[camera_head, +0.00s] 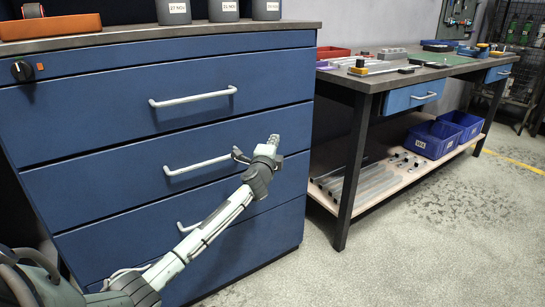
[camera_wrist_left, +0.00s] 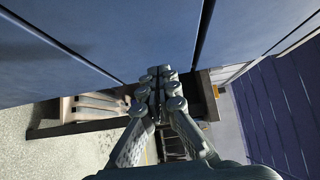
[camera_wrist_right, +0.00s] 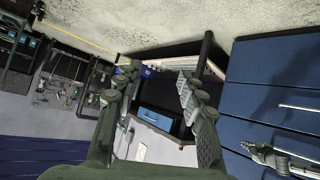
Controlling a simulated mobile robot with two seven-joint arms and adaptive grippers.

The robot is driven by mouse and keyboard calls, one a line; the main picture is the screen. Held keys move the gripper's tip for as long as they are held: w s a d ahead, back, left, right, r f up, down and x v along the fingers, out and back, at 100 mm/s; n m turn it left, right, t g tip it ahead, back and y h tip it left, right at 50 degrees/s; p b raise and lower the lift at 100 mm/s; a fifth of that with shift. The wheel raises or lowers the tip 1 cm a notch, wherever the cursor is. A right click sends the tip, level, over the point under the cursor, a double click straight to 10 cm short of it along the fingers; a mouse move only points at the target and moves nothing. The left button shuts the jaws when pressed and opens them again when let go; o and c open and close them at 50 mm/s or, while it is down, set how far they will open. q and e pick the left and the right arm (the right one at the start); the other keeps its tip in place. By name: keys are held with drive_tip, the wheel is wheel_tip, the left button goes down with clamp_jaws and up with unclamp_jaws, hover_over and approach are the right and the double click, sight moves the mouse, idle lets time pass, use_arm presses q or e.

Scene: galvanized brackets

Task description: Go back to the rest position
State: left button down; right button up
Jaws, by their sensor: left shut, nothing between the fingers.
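My left gripper (camera_head: 272,142) is in front of the blue drawer cabinet (camera_head: 150,130), at the right end of the middle drawer handle (camera_head: 197,165) in the picture. I cannot tell whether it touches the drawer front. Its fingers are together and empty in the left wrist view (camera_wrist_left: 162,88). My right gripper (camera_wrist_right: 150,92) shows only in the right wrist view. Its two fingers are wide apart with nothing between them. My left gripper also shows at the right edge of that view (camera_wrist_right: 262,150), beside the blue drawers.
A workbench (camera_head: 361,85) stands right of the cabinet, with tools on top. Blue bins (camera_head: 432,141) and metal bars sit on its lower shelf (camera_head: 345,205). Grey containers (camera_head: 223,10) and a red-orange tray (camera_head: 50,27) are on the cabinet top. The floor (camera_head: 430,250) at the right is clear.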

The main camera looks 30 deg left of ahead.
use_arm(q)
drive_tip(key=v, duration=0.8)
use_arm(e)
drive_tip(key=s+d+f+g+h, duration=0.1)
drive_tip(key=s+d+f+g, duration=0.1)
drive_tip(key=shift+s+d+f, duration=0.25)
drive_tip(key=shift+f, duration=0.05)
